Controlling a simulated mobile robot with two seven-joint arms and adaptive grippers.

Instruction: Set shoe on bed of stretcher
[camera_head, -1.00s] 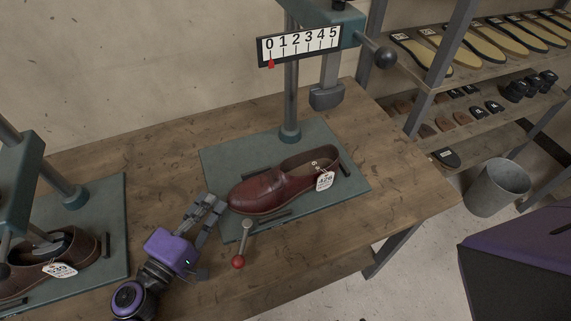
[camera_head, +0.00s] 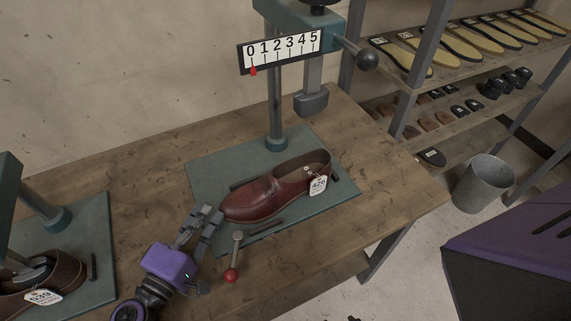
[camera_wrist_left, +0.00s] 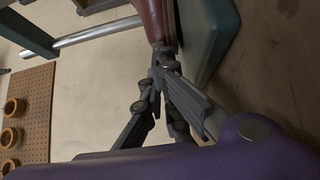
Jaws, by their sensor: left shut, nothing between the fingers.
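A burgundy loafer (camera_head: 272,192) with a white tag lies on the green base plate (camera_head: 212,170) of the stretcher, beneath its raised press head. Its toe points left and its heel points right. My left gripper (camera_head: 207,218) is at the toe end, shut and empty, with its fingertips close to the toe. In the left wrist view the fingers (camera_wrist_left: 160,72) meet close to the shoe's reddish toe (camera_wrist_left: 157,22); I cannot tell whether they touch it. My right gripper does not show.
A red-knobbed lever (camera_head: 232,274) stands at the plate's front edge. A second stretcher with a brown shoe (camera_head: 62,277) is at the left. Shelves with soles (camera_head: 460,45) and a grey bin (camera_head: 483,183) are at the right. Bare bench lies right of the plate.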

